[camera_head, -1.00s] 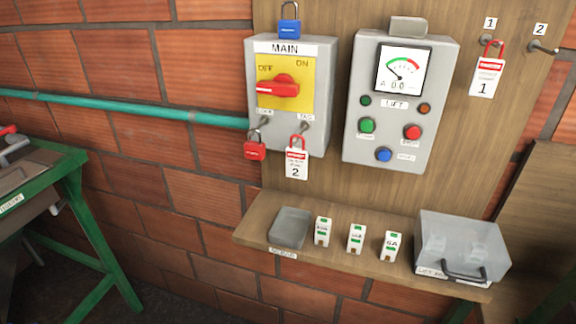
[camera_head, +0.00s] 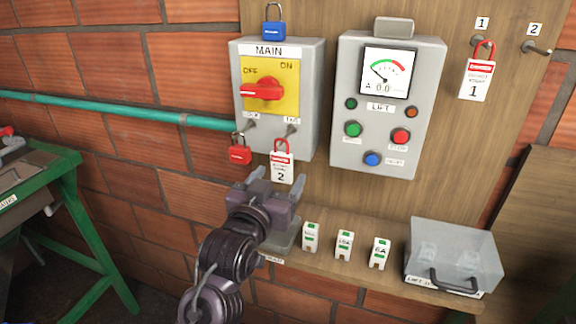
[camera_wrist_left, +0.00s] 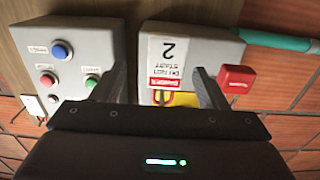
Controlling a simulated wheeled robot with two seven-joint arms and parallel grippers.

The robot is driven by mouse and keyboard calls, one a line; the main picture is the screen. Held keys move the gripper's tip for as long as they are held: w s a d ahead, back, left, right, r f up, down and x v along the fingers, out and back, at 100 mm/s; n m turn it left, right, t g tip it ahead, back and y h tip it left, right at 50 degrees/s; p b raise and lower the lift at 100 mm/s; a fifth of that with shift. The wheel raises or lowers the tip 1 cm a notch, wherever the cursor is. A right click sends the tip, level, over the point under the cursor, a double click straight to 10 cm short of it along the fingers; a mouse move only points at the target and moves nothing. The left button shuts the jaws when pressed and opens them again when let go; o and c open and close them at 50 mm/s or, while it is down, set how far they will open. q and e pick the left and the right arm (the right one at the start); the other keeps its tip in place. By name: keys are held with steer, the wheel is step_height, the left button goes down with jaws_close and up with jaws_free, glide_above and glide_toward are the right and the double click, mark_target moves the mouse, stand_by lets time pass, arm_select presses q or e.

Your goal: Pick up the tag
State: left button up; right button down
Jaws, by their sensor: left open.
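A white tag with a red band and the number 2 (camera_head: 281,172) hangs by its red loop from the TAG hook under the grey MAIN switch box (camera_head: 308,110). A similar tag with the number 1 (camera_head: 477,82) hangs from hook 1 on the wooden board. My left gripper (camera_head: 271,176) is open and empty, just below and in front of tag 2. In the left wrist view, which is upside down, tag 2 (camera_wrist_left: 166,62) appears between the two spread fingers, beyond them. My right gripper is out of view.
A red padlock (camera_head: 240,155) hangs left of tag 2, and a blue padlock (camera_head: 274,30) sits on top of the box. The lift panel (camera_head: 386,140) is to the right. Below, a shelf (camera_head: 392,276) holds several fuses and a clear-lidded box (camera_head: 452,250). Hook 2 (camera_head: 536,48) is empty.

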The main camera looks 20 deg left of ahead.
mark_target(282, 165)
arm_select(q)
steer(key=shift+w+r, duration=0.35)
steer(key=shift+w+a+r+p, duration=0.1)
steer(key=shift+w+a+p, duration=0.1)
steer(key=shift+p, duration=0.2)
steer(key=shift+w+r+p, duration=0.1)
steer(key=shift+w+p, duration=0.7)
steer(key=shift+w, duration=0.3)
steer(key=w, duration=0.1)
steer(key=w+p, duration=0.1)
steer(key=w, duration=0.1)
steer(key=shift+d, duration=0.3)
steer(key=shift+w+d+f, duration=0.1)
steer(key=shift+w+f, duration=0.15)
steer(key=shift+w, duration=0.05)
steer(key=shift+s+a, duration=0.15)
steer(key=shift+a, duration=0.05)
steer(key=shift+d, duration=0.1)
steer(key=c, duration=0.9)
steer(key=shift+c, duration=0.6)
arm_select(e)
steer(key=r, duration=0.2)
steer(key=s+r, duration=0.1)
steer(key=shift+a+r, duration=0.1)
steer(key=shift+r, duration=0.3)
